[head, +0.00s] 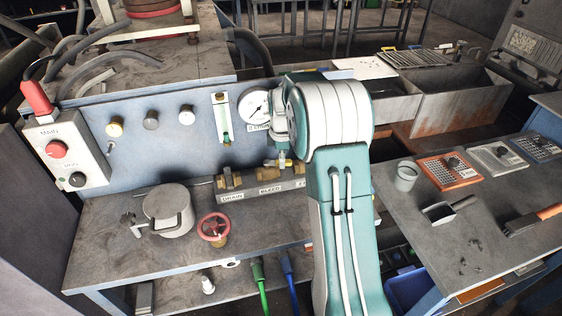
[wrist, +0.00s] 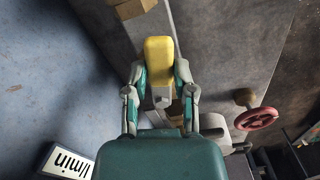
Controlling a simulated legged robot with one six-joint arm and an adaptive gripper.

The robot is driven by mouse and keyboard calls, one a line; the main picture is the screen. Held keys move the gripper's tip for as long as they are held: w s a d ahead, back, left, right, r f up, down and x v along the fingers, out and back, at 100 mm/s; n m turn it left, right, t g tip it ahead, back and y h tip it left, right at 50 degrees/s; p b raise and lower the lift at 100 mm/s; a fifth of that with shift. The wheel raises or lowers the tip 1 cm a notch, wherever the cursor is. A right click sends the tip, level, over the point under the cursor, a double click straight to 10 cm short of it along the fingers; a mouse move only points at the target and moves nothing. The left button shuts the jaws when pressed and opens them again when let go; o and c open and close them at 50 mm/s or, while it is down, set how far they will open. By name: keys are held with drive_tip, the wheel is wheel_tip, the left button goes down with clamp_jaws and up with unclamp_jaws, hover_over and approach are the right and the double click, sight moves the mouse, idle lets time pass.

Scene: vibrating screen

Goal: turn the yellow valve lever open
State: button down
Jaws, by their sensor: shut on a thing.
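The yellow valve lever (wrist: 158,52) shows in the wrist view between the two fingers of my gripper (wrist: 159,76). The fingers are shut on it, one on each side, and its far end extends past the fingertips. In the head view my arm hides most of my gripper and the lever. Brass valve fittings (head: 229,180) stand behind a label strip (head: 258,193) reading DRAIN and BLEED, with its right end hidden by my arm. I cannot tell the lever's exact angle to its pipe.
A red handwheel (head: 214,228) and a round grey lidded pot (head: 168,208) are on the bench to the left. A pressure gauge (head: 255,107) and a flow tube (head: 222,118) are on the blue panel. A side table (head: 455,245) with sieves and a scoop is at right.

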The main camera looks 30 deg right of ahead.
drive_tip(key=shift+w+d+f+n, duration=0.1)
drive_tip(key=shift+w+n, duration=0.2)
drive_tip(key=shift+n, duration=0.4)
drive_tip(key=shift+w+d+f+n, duration=0.1)
drive_tip(key=shift+w+n, duration=0.15)
drive_tip(key=shift+n, duration=0.45)
drive_tip(key=shift+c, duration=2.2)
unclamp_jaws()
drive_tip(key=shift+w, duration=0.1)
drive_tip(key=shift+r, duration=0.1)
drive_tip(key=shift+r, duration=0.1)
wheel_tip(320, 180, up, 12)
